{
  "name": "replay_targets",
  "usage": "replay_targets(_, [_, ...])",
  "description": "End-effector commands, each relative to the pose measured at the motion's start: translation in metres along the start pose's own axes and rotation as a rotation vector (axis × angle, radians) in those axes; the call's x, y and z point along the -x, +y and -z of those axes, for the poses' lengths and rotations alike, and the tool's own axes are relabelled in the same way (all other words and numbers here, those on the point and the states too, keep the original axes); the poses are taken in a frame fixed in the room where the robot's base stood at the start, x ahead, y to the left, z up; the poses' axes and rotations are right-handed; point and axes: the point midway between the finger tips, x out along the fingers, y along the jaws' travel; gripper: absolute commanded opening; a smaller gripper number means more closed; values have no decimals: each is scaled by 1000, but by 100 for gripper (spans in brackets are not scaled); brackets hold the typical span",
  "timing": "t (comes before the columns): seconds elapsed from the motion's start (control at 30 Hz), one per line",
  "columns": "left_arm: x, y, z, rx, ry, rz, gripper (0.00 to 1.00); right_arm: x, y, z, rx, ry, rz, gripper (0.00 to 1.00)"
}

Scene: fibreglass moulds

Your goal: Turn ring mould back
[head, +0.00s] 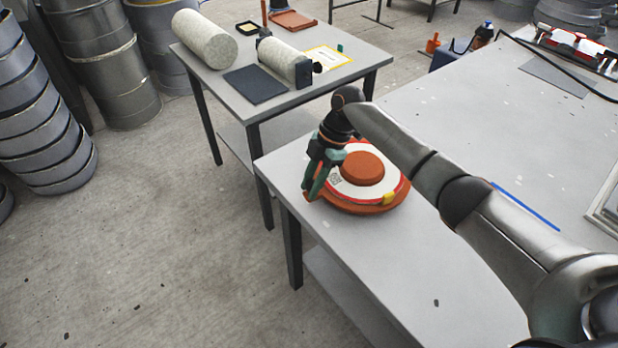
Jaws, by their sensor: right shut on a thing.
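The ring mould (366,199) is an orange-brown round piece with a white ring on top and a raised round orange-brown centre. It lies flat near the left corner of the near grey table (345,245). A small yellow patch shows at its front right edge. My right gripper (313,190) has green fingers and is shut on the left rim of the mould. Its wrist and forearm hide part of the mould's back edge. My left gripper is not in view.
A second grey table (300,92) behind holds two rolls, a dark mat (255,84) and a yellow-edged sheet (327,58). A blue strip (525,205) lies right of my arm. Stacked metal drums (115,75) stand at left. The floor at left is open.

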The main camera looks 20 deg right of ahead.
Motion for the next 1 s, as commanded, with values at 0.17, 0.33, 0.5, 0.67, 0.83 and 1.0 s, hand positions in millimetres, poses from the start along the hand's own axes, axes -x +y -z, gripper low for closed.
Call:
replay_targets(0.17, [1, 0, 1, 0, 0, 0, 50, 1, -7, 1, 68, 3, 27, 0])
replay_targets(0.33, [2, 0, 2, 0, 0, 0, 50, 1, -12, 0, 118, 3, 47, 0])
replay_targets(0.5, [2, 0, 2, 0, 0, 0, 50, 2, -16, 0, 151, 3, 61, 0])
replay_targets(0.67, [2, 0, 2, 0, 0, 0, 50, 2, -17, -1, 166, 3, 67, 0])
replay_targets(0.83, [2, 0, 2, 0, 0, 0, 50, 2, -18, -1, 172, 3, 69, 0])
replay_targets(1.0, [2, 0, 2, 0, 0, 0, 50, 2, -18, -1, 172, 4, 69, 0])
